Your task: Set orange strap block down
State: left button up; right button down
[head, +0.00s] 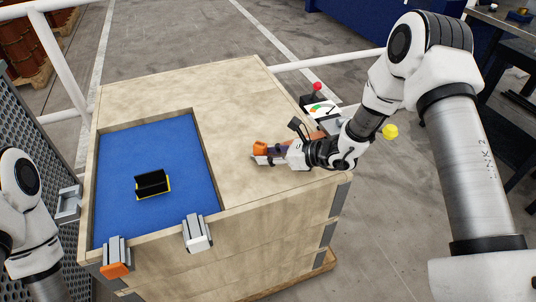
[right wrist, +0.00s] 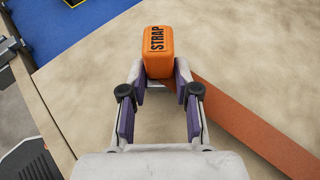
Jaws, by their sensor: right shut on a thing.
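The orange strap block (right wrist: 158,52), with "STRAP" in dark letters, sits between the fingertips of my right gripper (right wrist: 159,80) in the right wrist view. In the head view the block (head: 260,147) is at the tip of my right gripper (head: 268,156), over the bare wooden top (head: 225,88) right of the blue recess. The gripper is shut on it and lies low, nearly level. I cannot tell whether the block touches the wood. Part of my left arm shows at the left edge; its gripper is not in view.
The blue recess (head: 130,145) holds a black, yellow-edged holder (head: 152,184). Two clamps, one orange-tipped (head: 116,256) and one white (head: 197,233), sit on the front edge. A flat orange-brown strip (right wrist: 255,115) lies under my right gripper. The wooden top behind the block is clear.

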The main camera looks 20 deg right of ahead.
jog(key=shift+f, duration=0.3)
jog(key=shift+f+b, duration=0.35)
jog(key=shift+b, duration=0.15)
jog(key=c, duration=0.9)
grip_release()
jog(key=shift+s+r, duration=0.1)
jog(key=shift+o, duration=0.3)
jog(key=shift+r+p, duration=0.3)
jog(key=shift+p, duration=0.3)
jog(key=v, duration=1.1)
jog(key=shift+p, duration=0.35)
jog(key=shift+s+d+r, duration=0.15)
jog(key=shift+s+d, duration=0.15)
